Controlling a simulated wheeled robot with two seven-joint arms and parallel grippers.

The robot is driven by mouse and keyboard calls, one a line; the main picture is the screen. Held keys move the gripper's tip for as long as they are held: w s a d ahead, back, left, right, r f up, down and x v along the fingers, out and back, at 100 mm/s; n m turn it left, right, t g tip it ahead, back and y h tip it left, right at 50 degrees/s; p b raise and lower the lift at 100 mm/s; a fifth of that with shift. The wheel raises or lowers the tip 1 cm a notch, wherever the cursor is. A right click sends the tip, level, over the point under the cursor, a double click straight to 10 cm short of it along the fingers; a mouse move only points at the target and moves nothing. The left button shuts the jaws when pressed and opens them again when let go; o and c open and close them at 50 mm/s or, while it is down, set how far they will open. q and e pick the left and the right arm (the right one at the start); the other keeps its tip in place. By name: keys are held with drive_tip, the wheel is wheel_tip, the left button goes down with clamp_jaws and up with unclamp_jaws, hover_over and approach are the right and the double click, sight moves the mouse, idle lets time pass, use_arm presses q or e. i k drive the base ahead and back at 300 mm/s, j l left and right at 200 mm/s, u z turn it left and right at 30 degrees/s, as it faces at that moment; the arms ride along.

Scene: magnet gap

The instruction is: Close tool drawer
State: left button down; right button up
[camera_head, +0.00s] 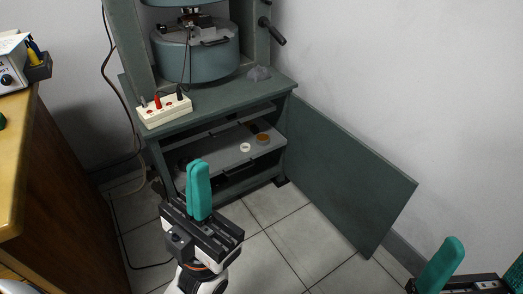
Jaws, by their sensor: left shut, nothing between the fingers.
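The tool drawer (215,149) is a grey tray in the open lower part of the green cabinet (222,108). It appears pulled partly out, its front facing me. A white ring (245,147) and an orange round item (263,139) lie in it. My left gripper (198,172) has its teal fingers together and empty, pointing up in front of the drawer's left part and hiding some of it. I cannot tell whether it touches the drawer. My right gripper (482,258) is at the lower right corner, partly cut off, its teal fingers apart, away from the drawer.
The cabinet's door (350,175) stands wide open to the right. A power strip (165,109) and a large round machine (196,50) are on the cabinet top. A wooden desk (50,180) is at left with cables beside it. The tiled floor (285,238) in front is clear.

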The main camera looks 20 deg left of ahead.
sight(223, 154)
drive_tip(key=i+l, duration=0.15)
drive_tip(key=i, duration=0.25)
drive_tip(key=i+l, duration=0.1)
drive_tip(key=i, duration=0.35)
drive_tip(key=u, duration=0.05)
